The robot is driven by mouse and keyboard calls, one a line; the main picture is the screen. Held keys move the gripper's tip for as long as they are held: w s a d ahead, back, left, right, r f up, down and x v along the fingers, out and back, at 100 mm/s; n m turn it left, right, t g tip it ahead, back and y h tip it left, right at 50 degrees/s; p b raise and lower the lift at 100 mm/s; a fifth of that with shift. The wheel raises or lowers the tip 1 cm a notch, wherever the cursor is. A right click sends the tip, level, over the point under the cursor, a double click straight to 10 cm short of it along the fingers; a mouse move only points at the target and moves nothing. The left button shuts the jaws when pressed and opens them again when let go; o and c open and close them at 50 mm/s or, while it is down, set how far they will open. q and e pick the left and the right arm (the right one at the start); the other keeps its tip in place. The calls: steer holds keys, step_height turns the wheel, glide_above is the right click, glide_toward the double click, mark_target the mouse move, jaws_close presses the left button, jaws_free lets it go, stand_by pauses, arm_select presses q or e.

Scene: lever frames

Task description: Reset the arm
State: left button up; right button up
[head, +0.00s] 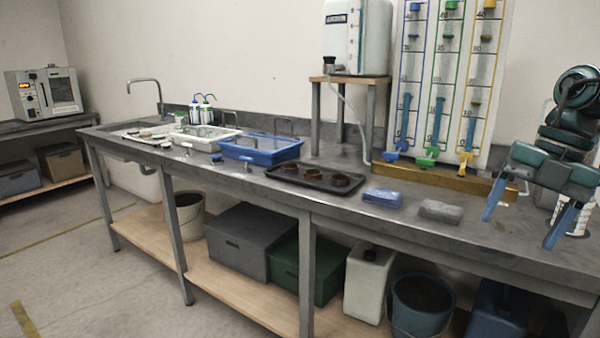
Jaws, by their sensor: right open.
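My right arm (572,120) comes in at the right edge of the head view, dark green and black, bent downward. Its gripper (519,231) is open, with two blue fingers spread wide and pointing down toward the right end of the metal bench (400,232). Nothing is between the fingers. I cannot tell how far the fingertips are above the bench top. A white container with dark print (574,222) is partly hidden behind the right finger. My left gripper is not in view.
A blue cloth stack (382,197) and a grey one (440,211) lie left of the gripper. A board with coloured tubes (441,60) stands behind. A dark tray (310,179), a blue tray (260,148) and a sink (140,126) are farther left. Bins stand below.

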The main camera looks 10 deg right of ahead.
steer(key=s+a+f+m+t+y, duration=0.3)
steer(key=a+f, duration=0.1)
steer(key=f, duration=0.5)
steer(key=s+a+f+m+t+y, duration=0.2)
steer(key=a+f+m+t+y, duration=0.15)
steer(key=f, duration=0.45)
steer(key=s+a+f+m+t+y, duration=0.3)
steer(key=a+f+m, duration=0.15)
steer(key=f, duration=0.45)
steer(key=s+a+f+m+t+h, duration=0.2)
steer(key=s+a+m+t+h, duration=0.35)
steer(key=a+m, duration=0.75)
arm_select(q)
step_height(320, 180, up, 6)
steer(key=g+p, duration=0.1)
steer(key=p, duration=0.8)
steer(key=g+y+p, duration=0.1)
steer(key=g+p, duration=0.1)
steer(key=p, duration=0.8)
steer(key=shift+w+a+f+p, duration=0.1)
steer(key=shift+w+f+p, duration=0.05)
steer(key=shift+p, duration=0.15)
arm_select(e)
steer(key=r+g+h, duration=0.2)
steer(key=r+g, duration=0.1)
steer(key=d+r+m+g+h, duration=0.1)
steer(key=r, duration=0.1)
steer(key=shift+s+r+g+h, duration=0.15)
steer(key=shift+g+h, duration=0.15)
